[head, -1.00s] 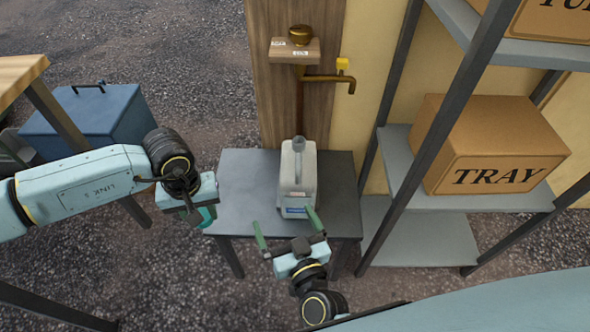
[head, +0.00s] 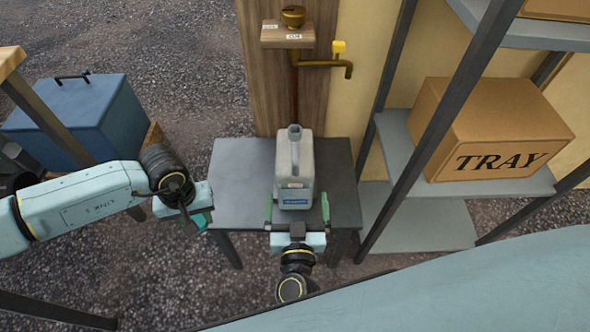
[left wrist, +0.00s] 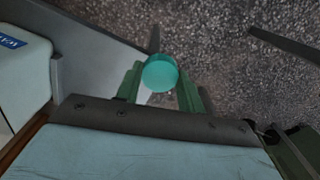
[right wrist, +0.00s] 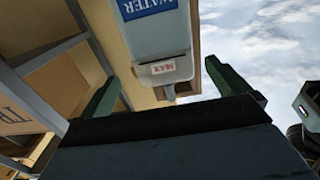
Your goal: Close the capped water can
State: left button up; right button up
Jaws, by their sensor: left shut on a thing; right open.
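The grey water can (head: 294,175) stands upright on the small dark table, its neck at the top bare of a cap. Its blue label reads WATER in the right wrist view (right wrist: 150,8). My right gripper (head: 297,212) is open in front of the can, a finger towards each side; in the right wrist view the can lies beyond and between the fingers, and I cannot tell whether they touch it. My left gripper (head: 205,222) is shut on a round teal cap (left wrist: 160,73), left of the can at the table's left edge.
The dark table (head: 235,170) has bare top left of the can. A wooden post with a brass tap (head: 345,65) stands behind it. A metal shelf with a TRAY box (head: 490,130) is at right; a blue box (head: 80,115) sits at left.

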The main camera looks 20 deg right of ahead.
aim_at(297, 187)
pick_arm(q)
jog(key=shift+f+b, duration=0.6)
jog(key=shift+f, duration=0.2)
pick_arm(e)
jog(key=x, duration=0.4)
jog(key=shift+w, duration=0.35)
pick_arm(q)
notch_tip(297, 187, down, 2)
jog(key=shift+f+b, duration=0.25)
jog(key=shift+b, duration=1)
pick_arm(e)
jog(key=x, duration=0.4)
jog(key=shift+w, duration=0.3)
jog(key=shift+w+d, duration=0.1)
jog(key=shift+w, duration=0.2)
